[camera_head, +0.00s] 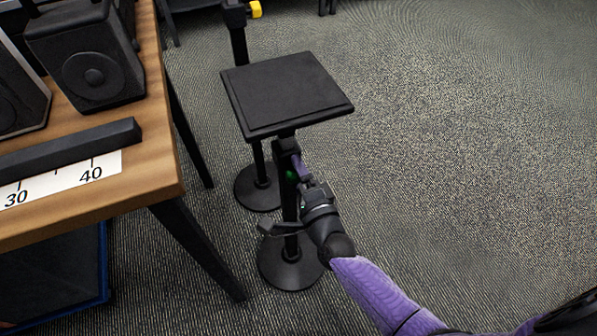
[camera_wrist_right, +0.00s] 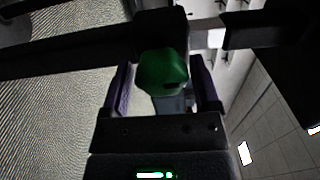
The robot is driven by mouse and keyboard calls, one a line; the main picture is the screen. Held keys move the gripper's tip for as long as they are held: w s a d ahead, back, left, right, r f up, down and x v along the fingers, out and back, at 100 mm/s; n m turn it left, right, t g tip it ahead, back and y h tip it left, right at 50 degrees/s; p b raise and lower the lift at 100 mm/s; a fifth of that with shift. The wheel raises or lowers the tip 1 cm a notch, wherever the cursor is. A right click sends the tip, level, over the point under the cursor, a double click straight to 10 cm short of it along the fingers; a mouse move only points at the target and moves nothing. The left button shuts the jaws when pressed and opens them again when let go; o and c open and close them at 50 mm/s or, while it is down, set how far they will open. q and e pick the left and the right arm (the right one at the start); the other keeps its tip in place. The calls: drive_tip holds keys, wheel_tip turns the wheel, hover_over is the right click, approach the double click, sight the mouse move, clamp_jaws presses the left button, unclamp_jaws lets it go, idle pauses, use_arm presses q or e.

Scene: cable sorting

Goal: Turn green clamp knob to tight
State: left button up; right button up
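The green clamp knob (camera_head: 291,176) is on the post of the nearer black stand, just under its square top plate (camera_head: 285,95). In the right wrist view the green knob (camera_wrist_right: 162,72) is large and sits between my two purple fingers. My right gripper (camera_head: 299,168) is at the knob, reaching up from the lower right. In the wrist view its fingers stand apart, one on each side of the knob. A gap shows on the left side; contact on the right side is unclear. My left gripper is not in view.
A second stand with a yellow knob (camera_head: 255,9) is behind; its round base (camera_head: 258,190) shows. A wooden table (camera_head: 150,180) at left holds black speakers (camera_head: 95,70), a dark bar (camera_head: 70,150) and a numbered scale (camera_head: 75,178). Carpet at right is clear.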

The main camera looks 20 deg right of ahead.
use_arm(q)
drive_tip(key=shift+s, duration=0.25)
use_arm(e)
drive_tip(key=shift+o, duration=0.8)
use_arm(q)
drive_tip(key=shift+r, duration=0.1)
use_arm(e)
drive_tip(key=shift+r, duration=0.1)
use_arm(q)
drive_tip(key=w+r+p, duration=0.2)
drive_tip(key=p, duration=0.1)
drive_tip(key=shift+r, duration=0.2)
use_arm(e)
drive_tip(key=s, duration=1)
drive_tip(key=shift+d, duration=0.2)
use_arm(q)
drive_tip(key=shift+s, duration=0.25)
